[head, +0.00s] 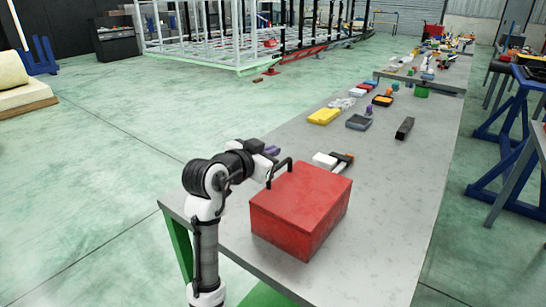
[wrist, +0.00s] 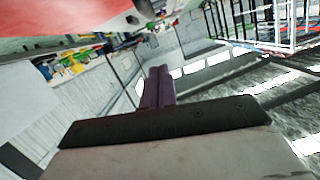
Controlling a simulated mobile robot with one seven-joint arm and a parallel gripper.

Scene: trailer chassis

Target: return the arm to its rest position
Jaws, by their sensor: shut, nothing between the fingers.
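My arm rises at the front left of the grey table (head: 345,270), bent at the elbow beside a red box (head: 300,212). My gripper (head: 272,150) is at the arm's far end, beyond the box's left back corner and at the table's left edge. In the wrist view its purple fingers (wrist: 158,87) are together with nothing between them. A red surface, apparently the box (wrist: 60,17), fills the top left of that view, apart from the fingers. A black bent bar (head: 282,168) shows at the box's back left; I cannot tell what it belongs to.
Behind the box lie a white block (head: 324,160) and a black-and-orange tool (head: 343,161). Farther back are a yellow case (head: 323,116), a dark tray (head: 358,122) and a black block (head: 404,128).

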